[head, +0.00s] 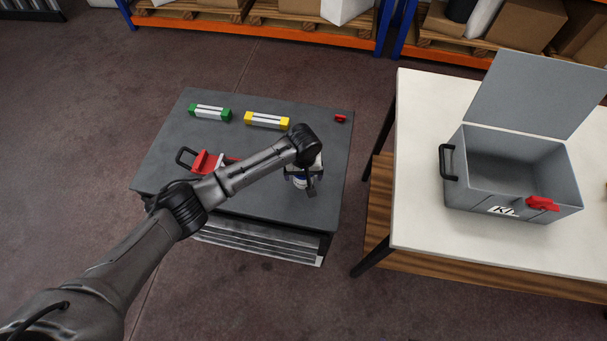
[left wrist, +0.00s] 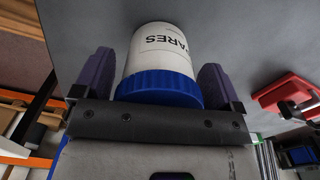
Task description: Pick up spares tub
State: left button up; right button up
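The spares tub (left wrist: 158,60) is a white cylinder with black lettering reading "SPARES" and a ribbed blue lid in the left wrist view. In the head view the tub (head: 299,183) shows in part under my left gripper, at the right front of the dark table. My left gripper (head: 301,184) points down over it. In the left wrist view the two purple-grey fingers of my left gripper (left wrist: 158,82) stand on either side of the tub, with narrow gaps visible beside its body. The gripper looks open around it. My right gripper is not in view.
The dark table (head: 160,160) also holds a green-ended block (head: 210,112), a yellow-ended block (head: 267,120), a red tool (head: 207,162) and a small red part (head: 341,119). An open grey kit case (head: 480,205) stands on the white table (head: 415,130) at right.

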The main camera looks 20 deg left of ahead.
pick_arm(q)
jog(key=c, duration=0.8)
jog(key=shift+r, duration=0.15)
